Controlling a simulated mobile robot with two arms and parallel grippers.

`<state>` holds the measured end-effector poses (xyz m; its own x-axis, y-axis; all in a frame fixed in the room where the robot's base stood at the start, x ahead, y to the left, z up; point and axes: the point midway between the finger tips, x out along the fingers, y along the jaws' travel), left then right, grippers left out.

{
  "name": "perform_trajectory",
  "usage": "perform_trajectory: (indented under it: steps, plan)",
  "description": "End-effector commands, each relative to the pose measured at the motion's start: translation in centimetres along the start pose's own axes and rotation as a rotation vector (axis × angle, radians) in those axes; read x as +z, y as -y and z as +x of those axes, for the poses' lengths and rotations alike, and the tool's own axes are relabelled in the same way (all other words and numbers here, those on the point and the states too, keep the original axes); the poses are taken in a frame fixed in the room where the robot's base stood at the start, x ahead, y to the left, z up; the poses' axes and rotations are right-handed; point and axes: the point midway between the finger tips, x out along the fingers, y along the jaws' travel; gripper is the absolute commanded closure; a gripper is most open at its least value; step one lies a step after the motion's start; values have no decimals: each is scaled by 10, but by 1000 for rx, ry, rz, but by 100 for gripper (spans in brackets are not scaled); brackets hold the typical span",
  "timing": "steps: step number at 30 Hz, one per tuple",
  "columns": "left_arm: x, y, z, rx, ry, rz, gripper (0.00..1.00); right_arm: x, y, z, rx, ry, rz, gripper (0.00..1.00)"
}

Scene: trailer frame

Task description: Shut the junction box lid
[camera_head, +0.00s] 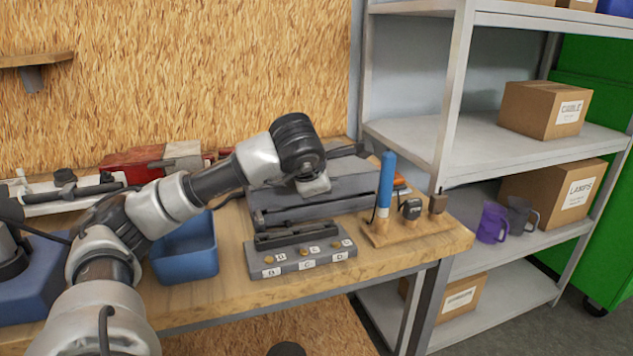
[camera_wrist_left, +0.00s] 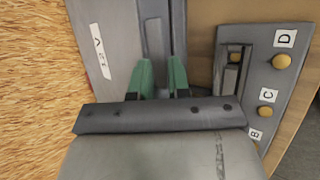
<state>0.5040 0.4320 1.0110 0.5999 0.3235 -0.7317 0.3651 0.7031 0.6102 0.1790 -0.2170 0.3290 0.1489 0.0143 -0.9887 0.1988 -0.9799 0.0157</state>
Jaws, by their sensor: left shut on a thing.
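The grey junction box (camera_head: 350,186) sits on the wooden bench behind a grey panel (camera_head: 310,262) lettered B, C and D. My left arm reaches over from the left, and its left gripper (camera_head: 314,186) is down at the box; the arm hides its fingertips in the head view. In the left wrist view the green fingers (camera_wrist_left: 163,78) are closed on a narrow grey part (camera_wrist_left: 154,30) of the box, seemingly the lid. A grey surface with a "12 V" label (camera_wrist_left: 97,55) lies beside them. I cannot tell how far open the lid is. My right gripper is not in view.
A blue bin (camera_head: 187,252) stands left of the box. A wooden block (camera_head: 407,230) with a blue-handled tool (camera_head: 386,183) stands to its right, close by. Metal shelves (camera_head: 480,150) with boxes and mugs are beyond the bench's right edge.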

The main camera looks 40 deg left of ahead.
Motion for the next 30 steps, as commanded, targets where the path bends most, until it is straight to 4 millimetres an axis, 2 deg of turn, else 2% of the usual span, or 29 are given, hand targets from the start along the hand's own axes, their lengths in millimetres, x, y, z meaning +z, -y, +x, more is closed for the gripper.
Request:
perform_trajectory:
  steps: [6, 7, 9, 10, 23, 26, 30]
  plan:
    - [-2, -1, 2, 1, -6, -5, 100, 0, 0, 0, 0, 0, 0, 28]
    - [-2, -1, 2, 1, -6, -5, 80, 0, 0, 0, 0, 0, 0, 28]
    - [-2, -1, 2, 1, -6, -4, 69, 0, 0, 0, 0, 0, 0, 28]
    - [-2, -1, 2, 2, -6, -4, 67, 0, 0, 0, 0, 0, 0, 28]
    - [-2, -3, 0, 6, -7, -5, 67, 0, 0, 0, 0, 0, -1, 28]
    - [-1, -3, -7, 7, -5, -5, 67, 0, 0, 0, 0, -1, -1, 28]
    - [0, -2, -31, 7, 0, -2, 67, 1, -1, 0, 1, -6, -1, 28]
